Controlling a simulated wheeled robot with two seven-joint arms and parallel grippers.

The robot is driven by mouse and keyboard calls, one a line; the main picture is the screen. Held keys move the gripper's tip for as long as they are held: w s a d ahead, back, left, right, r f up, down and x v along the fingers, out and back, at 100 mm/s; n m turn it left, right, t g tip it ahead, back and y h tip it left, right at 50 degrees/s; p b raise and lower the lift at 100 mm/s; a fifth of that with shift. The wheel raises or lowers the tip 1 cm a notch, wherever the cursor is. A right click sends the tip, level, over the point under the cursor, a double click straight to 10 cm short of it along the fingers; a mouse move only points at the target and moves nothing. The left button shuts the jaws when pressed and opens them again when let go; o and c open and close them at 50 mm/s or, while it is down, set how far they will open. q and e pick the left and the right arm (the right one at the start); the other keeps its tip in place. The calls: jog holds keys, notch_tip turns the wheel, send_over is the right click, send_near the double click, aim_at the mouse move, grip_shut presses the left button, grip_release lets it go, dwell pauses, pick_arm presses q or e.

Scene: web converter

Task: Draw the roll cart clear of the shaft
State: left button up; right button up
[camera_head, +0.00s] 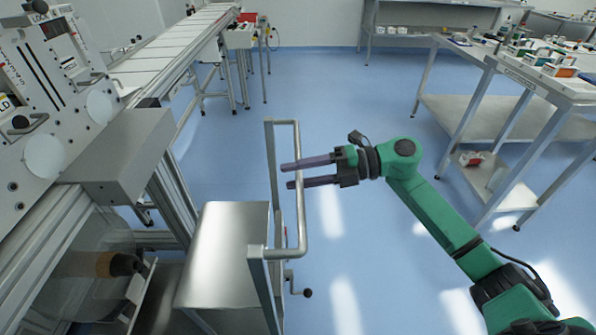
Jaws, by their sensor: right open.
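The roll cart (228,252) stands at the lower middle, a grey metal body with an upright tubular handle (301,205) on its right side. A small crank (298,286) sticks out low on that side. My right gripper (287,175) is open, its two purple fingers pointing left. In the picture the fingers cross the handle's far part, one above the other; I cannot tell whether they touch it. A dark-ended shaft with an orange-brown part (112,264) shows at the lower left behind a clear panel, left of the cart. My left gripper is not in view.
The converter machine (60,95) fills the left side, with a grey box (125,155) jutting out above the cart. A conveyor (165,50) runs to the back. A loaded workbench (520,75) stands at the right. The blue floor (340,105) between is clear.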

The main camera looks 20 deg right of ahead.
grip_shut()
dwell(1.4)
